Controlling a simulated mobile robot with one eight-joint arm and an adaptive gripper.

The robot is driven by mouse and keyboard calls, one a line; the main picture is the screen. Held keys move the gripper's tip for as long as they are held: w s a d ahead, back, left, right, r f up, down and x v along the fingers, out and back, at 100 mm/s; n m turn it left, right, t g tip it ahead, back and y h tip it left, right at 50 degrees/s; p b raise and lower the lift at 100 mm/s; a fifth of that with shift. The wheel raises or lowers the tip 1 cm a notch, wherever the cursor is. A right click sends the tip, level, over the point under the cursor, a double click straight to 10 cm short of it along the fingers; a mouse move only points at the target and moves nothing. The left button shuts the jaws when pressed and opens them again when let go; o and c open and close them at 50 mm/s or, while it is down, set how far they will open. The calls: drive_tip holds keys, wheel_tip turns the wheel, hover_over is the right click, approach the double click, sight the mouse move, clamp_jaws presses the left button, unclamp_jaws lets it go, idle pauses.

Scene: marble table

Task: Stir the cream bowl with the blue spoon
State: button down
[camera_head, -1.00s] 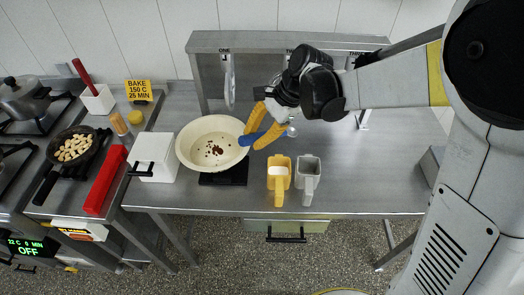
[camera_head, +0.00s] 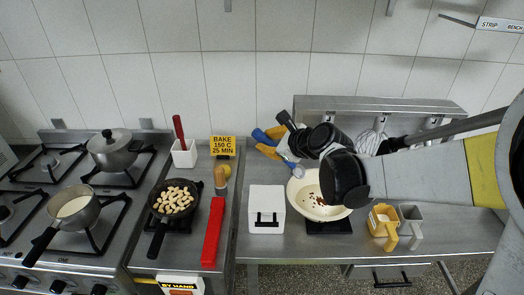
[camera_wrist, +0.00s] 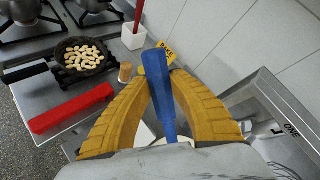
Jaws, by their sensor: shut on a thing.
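My gripper (camera_head: 272,142) is shut on the blue spoon (camera_wrist: 160,95), which stands between its yellow fingers in the wrist view. In the head view the spoon's blue handle (camera_head: 261,136) sticks out to the left of the fingers. The cream bowl (camera_head: 298,196) sits on a dark plate on the counter, with small brown bits inside. My arm covers its upper right part. In the head view my gripper appears above and left of the bowl, apart from it.
A white box (camera_head: 267,205) with a black handle stands left of the bowl. A yellow jug (camera_head: 383,222) and a grey jug (camera_head: 411,223) stand to its right. Further left are a red bar (camera_head: 213,232), a pan of nuts (camera_head: 173,200) and pots on the stove. A shelf (camera_head: 380,105) runs behind.

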drive_tip(key=shift+d, duration=0.25)
